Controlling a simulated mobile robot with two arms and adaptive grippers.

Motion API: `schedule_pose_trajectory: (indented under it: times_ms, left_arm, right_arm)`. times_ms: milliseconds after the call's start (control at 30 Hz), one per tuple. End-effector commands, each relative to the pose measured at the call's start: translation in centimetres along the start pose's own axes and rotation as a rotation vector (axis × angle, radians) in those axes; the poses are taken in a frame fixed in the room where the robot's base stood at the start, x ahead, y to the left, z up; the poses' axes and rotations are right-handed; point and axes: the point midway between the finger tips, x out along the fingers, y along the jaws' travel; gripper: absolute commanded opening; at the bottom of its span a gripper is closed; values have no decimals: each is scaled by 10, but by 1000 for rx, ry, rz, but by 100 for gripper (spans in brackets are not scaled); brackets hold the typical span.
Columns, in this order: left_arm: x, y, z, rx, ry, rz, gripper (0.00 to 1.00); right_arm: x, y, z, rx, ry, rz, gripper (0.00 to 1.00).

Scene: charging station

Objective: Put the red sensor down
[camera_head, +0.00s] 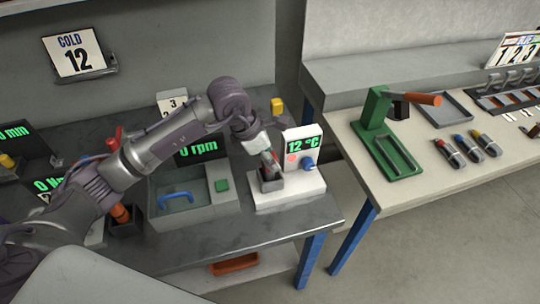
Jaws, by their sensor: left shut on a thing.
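The red sensor (270,161) shows only as a small red part between my left gripper's fingers. My left gripper (268,159) is shut on it, just above a dark square holder (270,180) on the white unit (300,192) whose green display reads 12 °C. The sensor's lower end is hidden by the fingers and the holder, so I cannot tell how deep it sits. My right gripper is not in view.
A grey box (195,208) with a blue handle and green button stands left of the white unit. A green press (385,140) and several colour-tipped pieces (465,148) are on the right table. An orange tray (234,264) lies on the shelf below.

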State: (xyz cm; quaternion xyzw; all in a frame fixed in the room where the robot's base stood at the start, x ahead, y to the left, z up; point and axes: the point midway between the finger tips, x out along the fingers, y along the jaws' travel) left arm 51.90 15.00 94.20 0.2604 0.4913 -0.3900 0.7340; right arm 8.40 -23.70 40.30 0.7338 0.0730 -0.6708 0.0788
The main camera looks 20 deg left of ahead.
Motion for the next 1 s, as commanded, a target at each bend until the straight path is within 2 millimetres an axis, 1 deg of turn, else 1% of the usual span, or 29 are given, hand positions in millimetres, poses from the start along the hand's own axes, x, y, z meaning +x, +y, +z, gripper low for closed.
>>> schedule_pose_trajectory:
  times_ms: [100, 300, 433, 467, 500, 567, 600, 867, 967, 1000]
  left_arm:
    - [6, 0, -2, 2, -1, 1, 0]
    - [6, 0, -2, 2, -2, 1, 0]
    - [10, 0, -4, 2, -1, 1, 0]
    - [8, 0, -3, 2, -1, 1, 41]
    - [8, 0, -3, 1, -1, 1, 48]
    - [8, 0, -3, 1, -1, 1, 58]
    - [8, 0, -3, 1, -1, 1, 62]
    - [7, 0, -3, 1, -1, 1, 62]
    - [3, 0, -1, 1, -1, 1, 62]
    - [1, 0, -2, 2, -2, 3, 62]
  right_arm:
    - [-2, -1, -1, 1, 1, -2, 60]
    - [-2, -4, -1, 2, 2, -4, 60]
    - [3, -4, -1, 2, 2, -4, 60]
    - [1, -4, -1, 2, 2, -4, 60]
    - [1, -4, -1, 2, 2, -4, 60]
    - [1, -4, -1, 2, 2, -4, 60]
    - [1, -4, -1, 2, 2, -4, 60]
    - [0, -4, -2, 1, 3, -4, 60]
    - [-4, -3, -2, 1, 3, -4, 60]
    - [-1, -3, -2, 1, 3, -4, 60]
